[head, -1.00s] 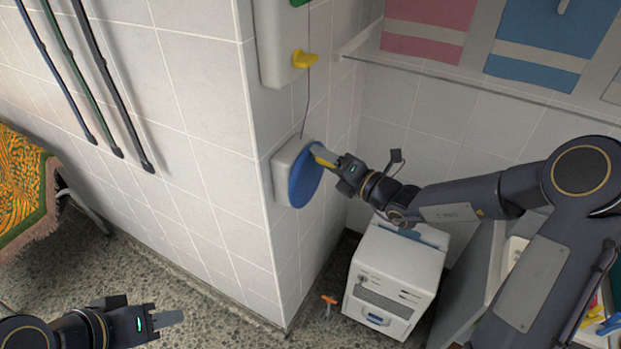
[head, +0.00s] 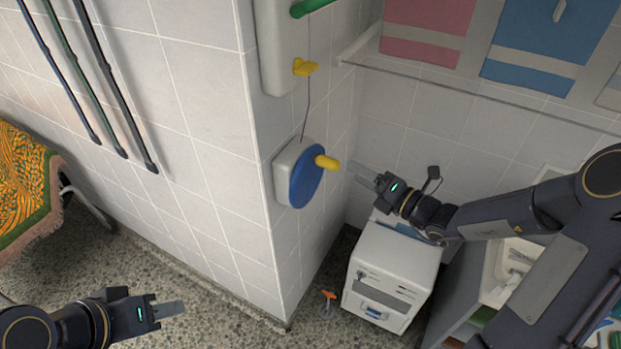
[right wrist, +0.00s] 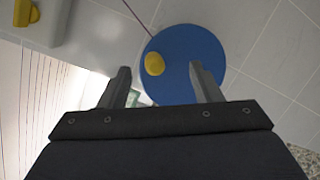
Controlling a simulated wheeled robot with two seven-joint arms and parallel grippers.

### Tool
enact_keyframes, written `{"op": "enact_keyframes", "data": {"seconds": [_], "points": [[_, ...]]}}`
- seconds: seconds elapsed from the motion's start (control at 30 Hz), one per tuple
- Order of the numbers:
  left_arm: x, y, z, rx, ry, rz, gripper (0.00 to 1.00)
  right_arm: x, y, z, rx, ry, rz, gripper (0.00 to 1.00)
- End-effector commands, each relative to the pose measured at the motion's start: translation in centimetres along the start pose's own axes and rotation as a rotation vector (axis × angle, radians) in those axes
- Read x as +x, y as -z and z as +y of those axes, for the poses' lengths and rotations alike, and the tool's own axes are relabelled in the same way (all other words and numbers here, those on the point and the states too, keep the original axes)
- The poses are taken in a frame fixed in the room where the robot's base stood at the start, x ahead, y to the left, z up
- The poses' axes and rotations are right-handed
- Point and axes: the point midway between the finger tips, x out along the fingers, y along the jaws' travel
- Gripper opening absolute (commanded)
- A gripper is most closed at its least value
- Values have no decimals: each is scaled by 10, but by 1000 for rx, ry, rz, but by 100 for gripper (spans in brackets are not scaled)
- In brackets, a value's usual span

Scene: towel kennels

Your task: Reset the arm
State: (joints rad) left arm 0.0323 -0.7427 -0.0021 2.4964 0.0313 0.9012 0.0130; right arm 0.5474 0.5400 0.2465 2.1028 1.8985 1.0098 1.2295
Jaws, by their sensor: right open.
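My right gripper (head: 362,172) is in the middle right of the head view, a short way right of a blue disc with a yellow knob. In the right wrist view its two fingers (right wrist: 163,88) are spread apart with nothing between them. The blue disc (head: 303,184) sits on a white wall box, and its yellow knob (head: 327,162) points toward the gripper without touching it. The disc (right wrist: 190,65) and knob (right wrist: 154,64) lie ahead of the fingers in the wrist view. My left gripper (head: 170,310) is low at the left over the floor; its finger opening is unclear.
A white box (head: 285,60) with a yellow lever (head: 304,67) and green handle (head: 312,7) is on the wall above. A white cabinet (head: 392,270) stands below my right arm. A rail (head: 480,95) runs along the back wall. Speckled floor is open at the lower left.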

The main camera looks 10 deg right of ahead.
Motion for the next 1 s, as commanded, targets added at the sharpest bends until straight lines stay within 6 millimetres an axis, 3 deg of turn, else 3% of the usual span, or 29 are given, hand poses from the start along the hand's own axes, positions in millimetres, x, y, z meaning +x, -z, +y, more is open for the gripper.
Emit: {"op": "enact_keyframes", "data": {"seconds": [0.33, 0.47, 0.57, 0.7, 0.83, 1.0], "points": [[0, 0, 0, 0, 0, 0, 36, 0, 1, 2, -15, -2, 7, 58], [0, 0, 0, 0, 0, 0, 36, -4, 13, 32, -206, -39, 94, 58], [0, 0, 0, 0, 0, 0, 36, -18, 38, 73, -544, -109, 241, 58], [0, 0, 0, 0, 0, 0, 36, -59, 85, 119, -1159, -250, 489, 58], [0, 0, 0, 0, 0, 0, 36, -109, 121, 134, -1723, -401, 711, 58], [0, 0, 0, 0, 0, 0, 36, -173, 139, 127, -2384, -599, 994, 58]]}}
